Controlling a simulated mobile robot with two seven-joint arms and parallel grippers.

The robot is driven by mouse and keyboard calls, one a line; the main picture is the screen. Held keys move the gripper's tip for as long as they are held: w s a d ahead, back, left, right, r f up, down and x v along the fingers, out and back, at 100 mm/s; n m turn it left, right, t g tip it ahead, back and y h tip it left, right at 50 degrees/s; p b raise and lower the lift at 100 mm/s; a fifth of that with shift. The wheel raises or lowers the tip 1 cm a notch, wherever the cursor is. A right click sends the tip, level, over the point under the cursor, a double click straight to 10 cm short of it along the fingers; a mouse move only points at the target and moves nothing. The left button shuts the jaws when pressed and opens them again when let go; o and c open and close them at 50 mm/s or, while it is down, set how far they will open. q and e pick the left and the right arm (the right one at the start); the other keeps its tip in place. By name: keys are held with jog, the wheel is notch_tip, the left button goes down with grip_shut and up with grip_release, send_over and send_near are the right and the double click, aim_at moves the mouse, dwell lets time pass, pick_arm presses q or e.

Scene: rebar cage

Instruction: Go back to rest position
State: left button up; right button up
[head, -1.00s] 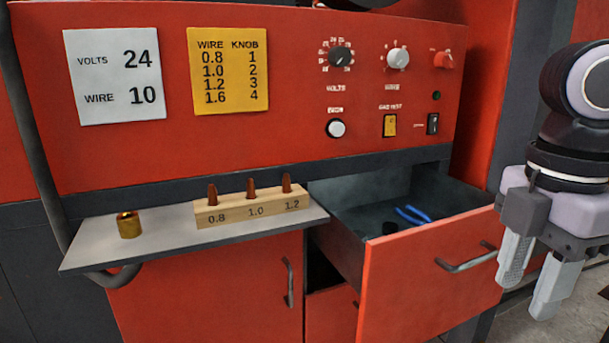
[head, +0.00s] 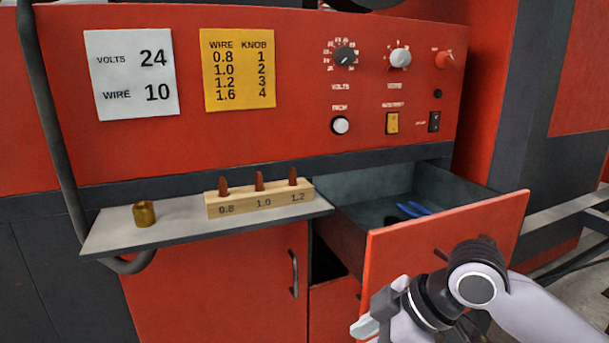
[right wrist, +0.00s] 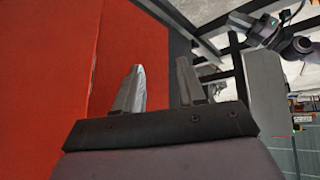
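My right gripper (head: 366,326) is low in the head view, in front of the open red drawer (head: 450,222), pointing left. In the right wrist view my right gripper (right wrist: 160,88) has its two fingers apart with nothing between them. It is beside a red panel surface; I cannot tell whether it touches. My left gripper is out of the head view. Part of an arm, perhaps mine, shows small at the top right of the right wrist view, too unclear to read its fingers.
A grey shelf (head: 110,238) holds a brass cylinder (head: 144,214) and a wooden block (head: 260,201) with three copper tips. The drawer sticks out and holds a blue-handled tool (head: 413,209). The control panel (head: 300,120) with knobs stands behind.

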notch_tip(320, 180, down, 15)
jog(key=s+m+t+y, duration=0.1)
jog(key=m+t, duration=0.5)
jog(key=m, duration=0.2)
jog(key=s+d+f+m+t+h, duration=0.1)
jog(key=s+d+f+m+h, duration=0.4)
jog(key=s+d+f, duration=0.6)
jog(key=s+f, duration=0.1)
jog(key=s, duration=0.2)
jog(key=shift+s+d+f+t, duration=0.15)
jog(key=shift+d+f+t, duration=0.15)
jog(key=shift+f+t, duration=0.1)
